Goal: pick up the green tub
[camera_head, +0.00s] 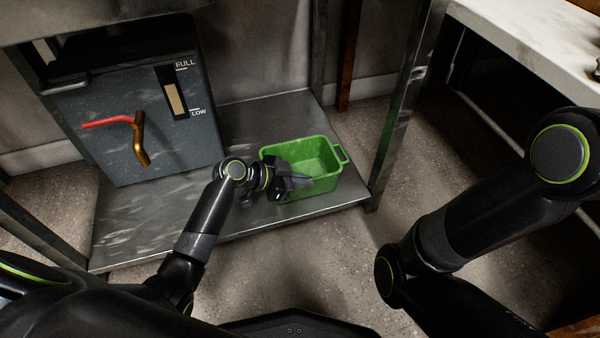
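The green tub (318,150) is an open, empty-looking rectangular box with a loop handle on its right end. It sits upright on the low metal shelf (245,215), near the right front corner. My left gripper (298,182) is at the tub's left front side, with its fingers over or against the near wall and covering part of it. I cannot tell whether the fingers are closed on the wall. My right arm comes in at the right, and its gripper is out of the picture.
A grey tank (150,115) with a red-handled tap (135,125) and a FULL/LOW gauge stands on the shelf, left of the tub. A metal leg (405,100) rises at the shelf's right front corner. A pale counter (540,45) stands at the upper right.

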